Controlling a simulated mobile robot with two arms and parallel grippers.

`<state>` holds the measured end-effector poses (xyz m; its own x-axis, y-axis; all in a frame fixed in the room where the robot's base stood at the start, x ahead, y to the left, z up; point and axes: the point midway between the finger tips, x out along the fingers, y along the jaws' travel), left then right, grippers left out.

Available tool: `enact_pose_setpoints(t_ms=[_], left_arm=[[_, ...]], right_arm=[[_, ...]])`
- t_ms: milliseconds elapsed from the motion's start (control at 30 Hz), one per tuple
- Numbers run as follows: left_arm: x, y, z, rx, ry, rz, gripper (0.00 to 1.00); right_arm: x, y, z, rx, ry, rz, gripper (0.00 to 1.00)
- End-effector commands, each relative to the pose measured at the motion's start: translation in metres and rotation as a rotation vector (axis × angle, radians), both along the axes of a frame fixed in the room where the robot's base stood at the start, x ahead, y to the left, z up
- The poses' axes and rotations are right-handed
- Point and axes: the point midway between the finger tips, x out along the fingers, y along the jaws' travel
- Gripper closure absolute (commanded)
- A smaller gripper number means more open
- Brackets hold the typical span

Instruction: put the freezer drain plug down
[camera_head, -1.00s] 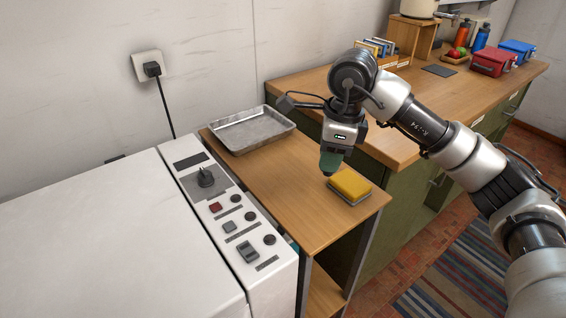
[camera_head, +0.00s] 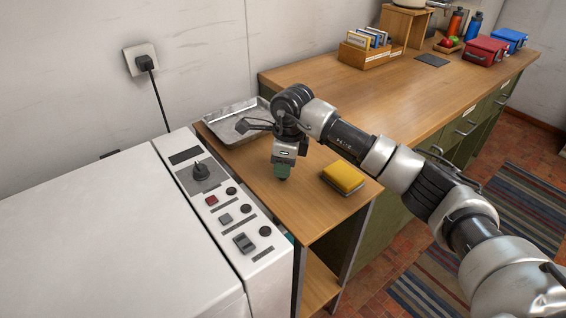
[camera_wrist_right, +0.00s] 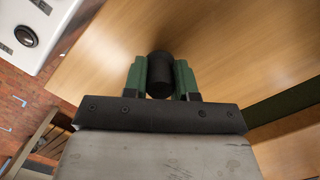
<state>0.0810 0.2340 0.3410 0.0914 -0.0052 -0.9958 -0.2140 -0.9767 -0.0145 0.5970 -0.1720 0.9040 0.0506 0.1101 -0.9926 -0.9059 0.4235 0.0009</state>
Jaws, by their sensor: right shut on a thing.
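The freezer drain plug (camera_wrist_right: 160,76) is a dark, round-ended cylinder in the right wrist view. My right gripper (camera_wrist_right: 161,70) is shut on it, with a green finger on each side. In the head view my right gripper (camera_head: 282,171) points down at the small wooden table (camera_head: 310,212), between the metal tray and the yellow sponge. There the plug is mostly hidden by the fingers. I cannot tell whether its lower end touches the tabletop. My left gripper is not in view.
A metal tray (camera_head: 232,128) lies at the back of the table. A white appliance (camera_head: 110,235) with a control panel stands at the left. The front of the tabletop is bare. A long wooden counter (camera_head: 400,95) is behind.

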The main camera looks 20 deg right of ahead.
Motion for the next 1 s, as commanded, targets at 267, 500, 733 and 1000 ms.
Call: enact_pose_setpoints(t_ms=[267,500,733,1000], left_arm=[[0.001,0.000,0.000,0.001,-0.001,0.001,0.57],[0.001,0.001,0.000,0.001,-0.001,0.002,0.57],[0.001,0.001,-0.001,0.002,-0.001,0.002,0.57],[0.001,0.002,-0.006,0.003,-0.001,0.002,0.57]], right_arm=[[0.000,0.000,-0.001,-0.001,0.000,0.000,0.55],[0.000,0.000,-0.001,0.000,0.000,0.000,0.40],[0.000,-0.001,0.007,-0.001,-0.002,0.000,0.40],[-0.002,-0.007,0.058,-0.001,-0.006,-0.001,0.40]])
